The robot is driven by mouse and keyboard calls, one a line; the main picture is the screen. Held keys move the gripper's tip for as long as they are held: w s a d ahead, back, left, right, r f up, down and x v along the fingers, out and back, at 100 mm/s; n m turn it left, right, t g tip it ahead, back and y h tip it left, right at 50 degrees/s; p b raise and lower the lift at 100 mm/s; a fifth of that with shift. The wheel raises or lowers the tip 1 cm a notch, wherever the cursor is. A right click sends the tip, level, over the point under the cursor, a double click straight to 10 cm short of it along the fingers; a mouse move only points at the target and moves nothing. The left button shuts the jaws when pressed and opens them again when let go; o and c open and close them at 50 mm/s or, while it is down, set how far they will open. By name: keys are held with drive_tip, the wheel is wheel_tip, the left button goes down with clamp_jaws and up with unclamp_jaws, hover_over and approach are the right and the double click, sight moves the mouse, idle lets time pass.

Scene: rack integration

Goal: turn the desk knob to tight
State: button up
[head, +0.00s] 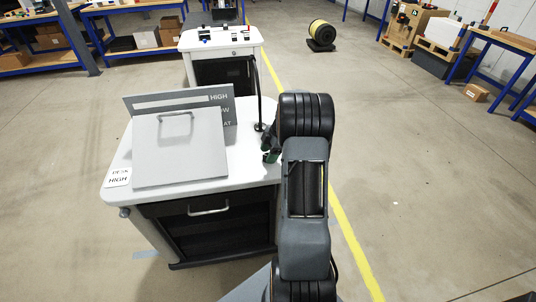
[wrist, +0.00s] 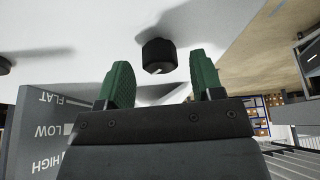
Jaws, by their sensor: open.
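In the wrist view a short black knob (wrist: 158,56) with a small white mark on its face stands on a white surface. My gripper (wrist: 160,66) is open. Its two green fingers are on either side of the knob in the picture, with a visible gap on each side, and the knob lies beyond them. In the head view my gripper (head: 268,152) is at the right edge of the white desk (head: 255,165), mostly hidden by my arm. The knob between the fingers is hidden there. A label on the desk (head: 118,176) reads DESK HIGH.
A tilted grey board (head: 180,150) with a handle lies on the desk, before a grey panel (head: 229,112) marked HIGH, LOW and FLAT. A dark round piece (head: 124,212) sits at the desk's front left corner. A second white cart (head: 222,38) stands behind.

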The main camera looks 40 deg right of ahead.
drive_tip(key=shift+a+f, duration=0.2)
drive_tip(key=shift+f, duration=0.25)
drive_tip(key=c, duration=0.9)
drive_tip(key=shift+f+b, duration=0.1)
drive_tip(key=shift+b, duration=0.2)
